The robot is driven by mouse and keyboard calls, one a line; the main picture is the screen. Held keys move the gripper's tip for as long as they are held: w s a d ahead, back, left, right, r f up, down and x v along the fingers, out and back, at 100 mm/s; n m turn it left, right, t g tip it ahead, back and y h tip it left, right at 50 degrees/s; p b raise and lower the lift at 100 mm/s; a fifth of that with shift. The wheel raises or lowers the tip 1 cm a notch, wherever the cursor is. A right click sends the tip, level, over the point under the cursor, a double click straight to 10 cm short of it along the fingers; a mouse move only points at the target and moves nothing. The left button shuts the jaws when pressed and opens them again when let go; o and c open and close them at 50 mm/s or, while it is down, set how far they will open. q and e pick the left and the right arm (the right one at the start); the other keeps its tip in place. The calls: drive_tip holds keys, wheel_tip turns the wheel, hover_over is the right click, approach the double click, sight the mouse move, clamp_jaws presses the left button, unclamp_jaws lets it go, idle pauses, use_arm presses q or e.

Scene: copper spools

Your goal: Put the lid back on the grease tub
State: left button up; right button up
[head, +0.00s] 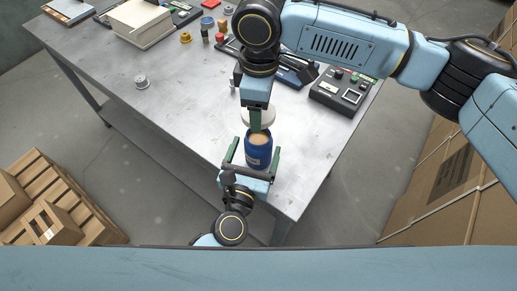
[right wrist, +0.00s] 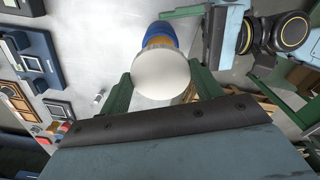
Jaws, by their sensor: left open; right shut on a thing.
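The grease tub (head: 258,157) is a blue cylinder standing upright near the table's front corner, its open top showing tan grease. It also shows behind the lid in the right wrist view (right wrist: 159,32). My left gripper (head: 256,152) is open, with one green finger on each side of the tub; I cannot tell whether they touch it. My right gripper (head: 258,118) is shut on the round white lid (head: 268,116) and holds it just above and behind the tub's mouth. In the right wrist view the lid (right wrist: 160,76) sits between the green fingers and hides part of the tub.
A silver spool (head: 142,82) stands alone at the left. A control box (head: 343,91) with buttons lies at the right edge. Behind are a cream box (head: 141,24), a yellow part (head: 185,37) and several small items. The front left of the table is clear.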

use_arm(q)
drive_tip(key=shift+x, duration=2.7)
drive_tip(key=c, duration=1.4)
drive_tip(key=shift+c, duration=0.2)
use_arm(e)
hover_over(260, 140)
drive_tip(key=shift+f, duration=2.5)
